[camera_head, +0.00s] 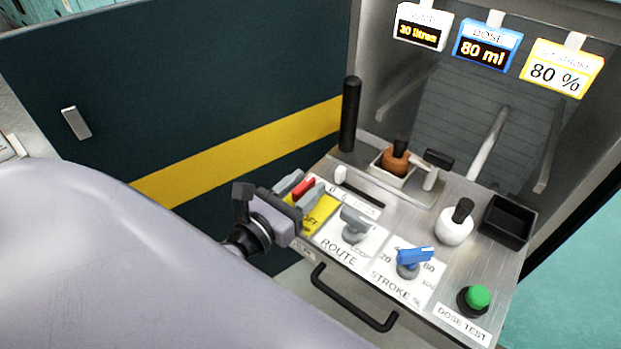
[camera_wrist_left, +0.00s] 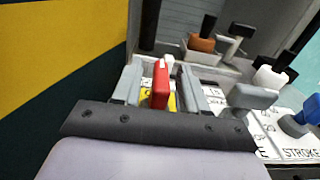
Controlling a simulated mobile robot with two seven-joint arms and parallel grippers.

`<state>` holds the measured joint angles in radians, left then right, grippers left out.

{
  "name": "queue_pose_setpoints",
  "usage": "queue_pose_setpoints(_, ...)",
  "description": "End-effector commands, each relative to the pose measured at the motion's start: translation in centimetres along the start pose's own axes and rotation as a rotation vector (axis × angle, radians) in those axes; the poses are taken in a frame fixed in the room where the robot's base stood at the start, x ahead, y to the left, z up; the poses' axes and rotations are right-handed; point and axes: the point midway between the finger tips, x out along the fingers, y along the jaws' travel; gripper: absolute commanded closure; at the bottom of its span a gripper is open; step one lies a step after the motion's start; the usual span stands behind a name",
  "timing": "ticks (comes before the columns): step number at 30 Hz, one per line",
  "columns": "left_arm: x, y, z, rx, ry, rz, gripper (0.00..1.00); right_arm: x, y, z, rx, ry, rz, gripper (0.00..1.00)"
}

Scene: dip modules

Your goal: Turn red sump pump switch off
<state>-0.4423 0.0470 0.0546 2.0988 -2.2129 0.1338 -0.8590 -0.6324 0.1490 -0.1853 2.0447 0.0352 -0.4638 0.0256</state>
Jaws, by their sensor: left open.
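The red sump pump switch (camera_head: 303,188) stands at the left end of the panel, on a yellow label (camera_head: 321,214). In the left wrist view the red switch lever (camera_wrist_left: 160,84) stands between my two grey fingers. My left gripper (camera_head: 290,185) is open around it, with a finger on each side; I cannot tell whether either finger touches it. The switch's base and part of its label are hidden by the gripper. My right gripper is not in view.
Right of the switch are a grey ROUTE knob (camera_head: 355,224), a blue STROKE knob (camera_head: 414,257) and a green DOSE TEST button (camera_head: 474,298). A black handle (camera_head: 352,303) runs along the front edge.

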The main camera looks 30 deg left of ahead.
Motion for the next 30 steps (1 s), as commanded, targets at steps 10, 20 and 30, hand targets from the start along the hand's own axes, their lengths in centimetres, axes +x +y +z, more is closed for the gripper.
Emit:
queue_pose_setpoints(10,2.1,0.0,0.0,-0.001,0.0,0.0,0.57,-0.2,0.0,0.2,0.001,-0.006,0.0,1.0)
queue_pose_setpoints(20,2.1,0.0,0.0,-0.001,0.001,0.0,0.87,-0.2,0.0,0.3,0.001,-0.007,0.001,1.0)
queue_pose_setpoints(30,2.1,0.0,-0.1,0.0,0.0,-0.015,1.0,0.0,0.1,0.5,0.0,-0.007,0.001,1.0)
